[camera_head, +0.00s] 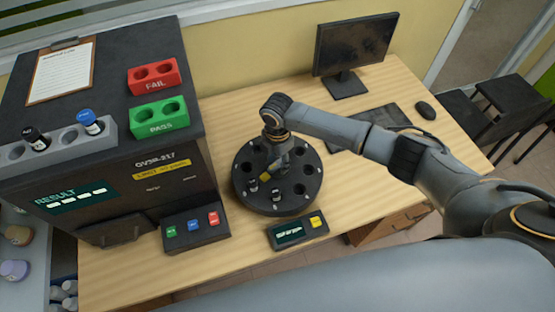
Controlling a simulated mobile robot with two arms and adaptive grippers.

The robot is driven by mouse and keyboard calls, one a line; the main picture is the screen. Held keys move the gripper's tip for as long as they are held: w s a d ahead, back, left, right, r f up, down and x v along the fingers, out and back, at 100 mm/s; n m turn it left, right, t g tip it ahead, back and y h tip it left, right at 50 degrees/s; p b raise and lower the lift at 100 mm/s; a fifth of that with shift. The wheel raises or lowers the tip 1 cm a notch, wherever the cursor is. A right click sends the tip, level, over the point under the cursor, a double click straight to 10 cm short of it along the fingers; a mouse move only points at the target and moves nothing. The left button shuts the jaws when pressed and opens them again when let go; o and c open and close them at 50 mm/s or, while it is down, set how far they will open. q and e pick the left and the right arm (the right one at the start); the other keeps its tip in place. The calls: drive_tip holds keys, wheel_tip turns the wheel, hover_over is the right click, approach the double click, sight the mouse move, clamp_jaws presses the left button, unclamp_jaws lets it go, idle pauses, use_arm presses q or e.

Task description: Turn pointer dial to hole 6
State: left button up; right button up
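The pointer dial is a round black disc (242,196) with a ring of holes, standing on the wooden table in the head view. Hole numbers are too small to read. My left gripper is not in view.
A small box with a display and yellow button (298,231) sits in front of the dial. A three-button box (196,229) and the large dark analyser (130,185) are left. A monitor (352,50), keyboard (370,124) and mouse (425,110) are behind right.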

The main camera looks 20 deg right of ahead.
sight(278, 163)
drive_tip(key=shift+r, duration=0.1)
wheel_tip(278, 163, up, 12)
idle(0.5)
idle(0.5)
